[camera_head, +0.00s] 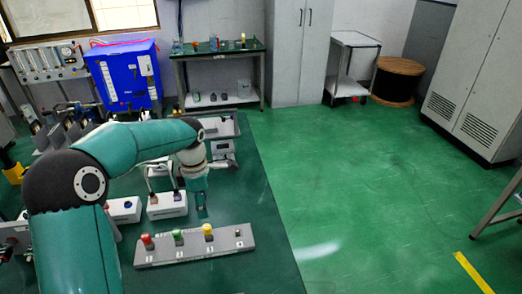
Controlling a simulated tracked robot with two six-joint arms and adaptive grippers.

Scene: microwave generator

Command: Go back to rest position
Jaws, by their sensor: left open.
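My left arm reaches in from the lower left over the green-topped table. My left gripper (203,208) hangs from its wrist, pointing down, open, with nothing seen in it. It is above the table, just behind a grey control strip (194,246) with red, green and yellow knobs. A white box (167,205) stands close to the left of the gripper. I cannot tell the exact gap between the gripper and the things under it. My right gripper is not in view.
More small devices stand on the table (262,262). A blue unit (125,75) is behind them. A shelf table (218,50), a grey cabinet (298,50), a white cart (352,65) and a wooden spool (398,80) line the back. The green floor (350,170) at right is clear.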

